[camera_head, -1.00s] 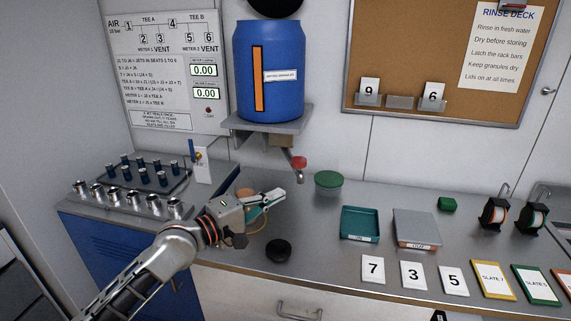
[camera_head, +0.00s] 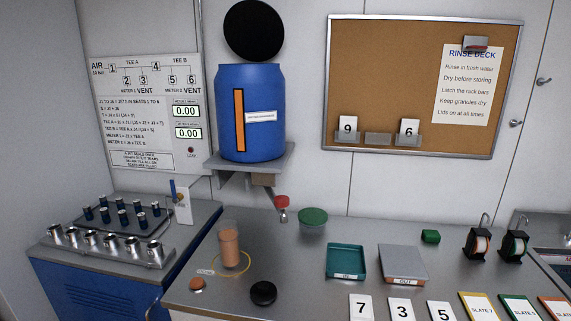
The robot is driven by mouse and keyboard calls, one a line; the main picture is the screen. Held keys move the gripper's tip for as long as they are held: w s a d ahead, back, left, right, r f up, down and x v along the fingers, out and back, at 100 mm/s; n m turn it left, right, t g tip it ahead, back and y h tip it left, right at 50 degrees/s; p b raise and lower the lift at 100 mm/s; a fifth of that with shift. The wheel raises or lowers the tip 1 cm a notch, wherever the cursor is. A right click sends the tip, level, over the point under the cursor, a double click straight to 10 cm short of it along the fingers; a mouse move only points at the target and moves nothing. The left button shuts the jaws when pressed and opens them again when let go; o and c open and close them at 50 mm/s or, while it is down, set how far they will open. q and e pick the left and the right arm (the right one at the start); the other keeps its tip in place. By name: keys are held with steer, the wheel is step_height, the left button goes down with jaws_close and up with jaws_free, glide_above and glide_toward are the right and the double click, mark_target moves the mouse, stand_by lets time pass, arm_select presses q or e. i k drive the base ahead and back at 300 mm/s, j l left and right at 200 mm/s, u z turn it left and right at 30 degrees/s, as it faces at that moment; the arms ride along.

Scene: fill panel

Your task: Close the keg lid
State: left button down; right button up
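The blue keg (camera_head: 262,130) stands on a metal wall shelf (camera_head: 250,160), with an orange level strip and a white label on its front. Its round black lid (camera_head: 254,30) stands up open above the keg's top. Below the shelf is a spout with a red handle (camera_head: 282,201). Neither of my grippers shows in the head view now.
A clear cylinder with orange-brown contents (camera_head: 229,245), a black puck (camera_head: 263,293) and a green-lidded tub (camera_head: 313,220) stand on the counter. A teal tray (camera_head: 346,262) and a grey plate (camera_head: 403,264) lie to the right. A jet rack (camera_head: 110,250) is at left.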

mark_target(255, 30)
steer(key=z, duration=0.75)
steer(key=j+z, duration=0.5)
steer(key=z, duration=0.2)
steer(key=k+j+z, duration=0.15)
steer(key=z, duration=0.25)
steer(key=k+j+z, duration=0.25)
steer(key=j, duration=0.2)
steer(key=k+j+z, duration=0.25)
steer(key=j, duration=0.2)
